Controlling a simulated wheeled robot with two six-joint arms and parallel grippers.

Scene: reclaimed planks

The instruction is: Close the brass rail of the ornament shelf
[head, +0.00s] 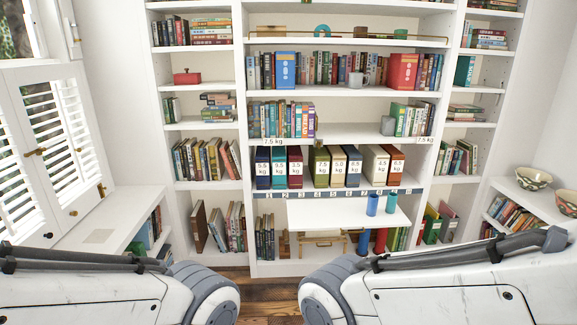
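The ornament shelf (300,44) is the high shelf of the middle bookcase bay. A thin brass rail (420,40) runs across its front, low above the board. Whether the rail is latched at its ends is too small to tell. Behind it stand a brown box-like ornament (270,32), a teal ring ornament (322,31) and a small gold-brown ornament (372,34). My two arms come in from the lower left and lower right, well below and in front of the shelf. Neither gripper shows in the head view.
Lower shelves hold books, a blue box (285,70), a red box (403,71) and numbered binders (321,167). A white pull-out board (330,216) juts forward with two cups (372,205). Bowls (533,178) stand on the right cabinet. Shuttered windows (45,140) are at left.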

